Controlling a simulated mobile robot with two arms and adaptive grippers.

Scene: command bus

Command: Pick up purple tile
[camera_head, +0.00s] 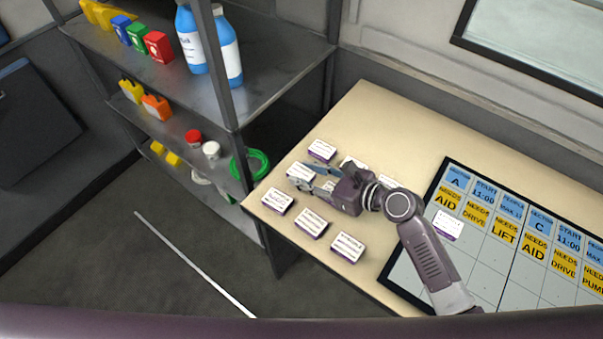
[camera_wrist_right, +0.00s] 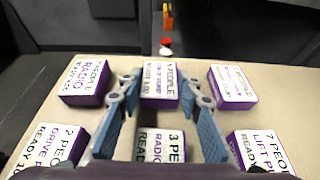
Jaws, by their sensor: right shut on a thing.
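Several white-topped tiles with purple sides lie on the beige table. My right gripper (camera_head: 306,177) is shut on one purple tile (camera_head: 301,171) near the table's left edge. In the right wrist view this tile (camera_wrist_right: 158,83) sits between the tips of my two blue-grey fingers (camera_wrist_right: 161,82). I cannot tell whether it is clear of the table. Other tiles flank it, one to the left (camera_wrist_right: 85,83) and one to the right (camera_wrist_right: 233,86). Another tile (camera_wrist_right: 162,146) lies nearer, below the space between the fingers. My right arm partly hides some tiles in the head view.
A board (camera_head: 478,255) with blue and yellow labels lies on the right of the table (camera_head: 390,125), with one purple-sided tile (camera_head: 447,225) on it. A metal shelf (camera_head: 265,80) with bottles (camera_head: 209,45) and boxes stands at the left. The table's back is clear.

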